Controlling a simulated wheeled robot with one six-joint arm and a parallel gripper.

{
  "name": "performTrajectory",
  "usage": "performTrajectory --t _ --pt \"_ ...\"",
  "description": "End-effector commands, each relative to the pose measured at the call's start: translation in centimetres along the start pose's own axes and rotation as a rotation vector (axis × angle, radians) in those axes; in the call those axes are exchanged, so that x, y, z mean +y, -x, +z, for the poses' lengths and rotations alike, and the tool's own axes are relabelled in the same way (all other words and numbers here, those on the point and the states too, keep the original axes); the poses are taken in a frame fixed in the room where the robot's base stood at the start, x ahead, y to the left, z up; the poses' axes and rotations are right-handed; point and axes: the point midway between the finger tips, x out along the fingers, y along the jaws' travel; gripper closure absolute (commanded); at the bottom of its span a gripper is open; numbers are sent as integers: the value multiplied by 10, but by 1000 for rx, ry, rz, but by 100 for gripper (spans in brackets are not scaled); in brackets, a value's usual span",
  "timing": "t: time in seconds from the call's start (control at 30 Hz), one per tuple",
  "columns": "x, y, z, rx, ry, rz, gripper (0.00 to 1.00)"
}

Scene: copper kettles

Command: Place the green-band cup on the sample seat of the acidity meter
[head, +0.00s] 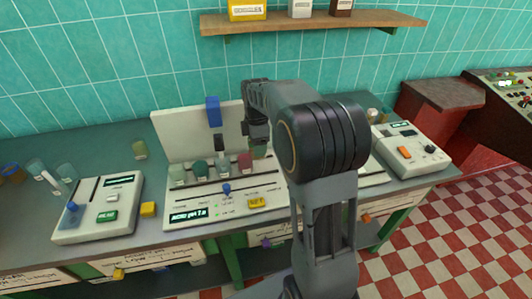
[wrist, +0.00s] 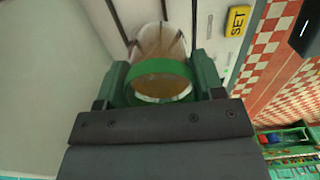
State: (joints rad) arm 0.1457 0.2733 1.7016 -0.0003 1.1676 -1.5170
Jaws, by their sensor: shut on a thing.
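My gripper (head: 258,138) is shut on the green-band cup (wrist: 160,68), a clear cup with a green ring, and the ring sits between the green fingers in the wrist view. In the head view only a small greenish part of the cup (head: 259,152) shows below the gripper, above the right part of the acidity meter. The acidity meter (head: 177,197) is a white console with a lit pH display and a tall back panel. A blue block (head: 213,111) with a dark part under it stands in front of that panel. I cannot make out the sample seat clearly.
Several small jars with coloured contents (head: 200,168) stand in a row on the console. A yellow SET button (head: 257,203) is at its front. Another white device (head: 98,208) stands left, and one with an orange button (head: 412,149) right. A wooden shelf (head: 310,21) hangs above.

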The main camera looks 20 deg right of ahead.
Motion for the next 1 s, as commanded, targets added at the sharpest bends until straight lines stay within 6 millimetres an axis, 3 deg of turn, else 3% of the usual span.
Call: performTrajectory --t 0.23,0.57,0.83,1.0 --pt "21 -37 24 0 -3 -2 66" --pt "29 -52 32 0 -1 1 66" --pt "32 -83 36 0 -2 -2 66" --pt "33 -89 36 0 -2 3 66"
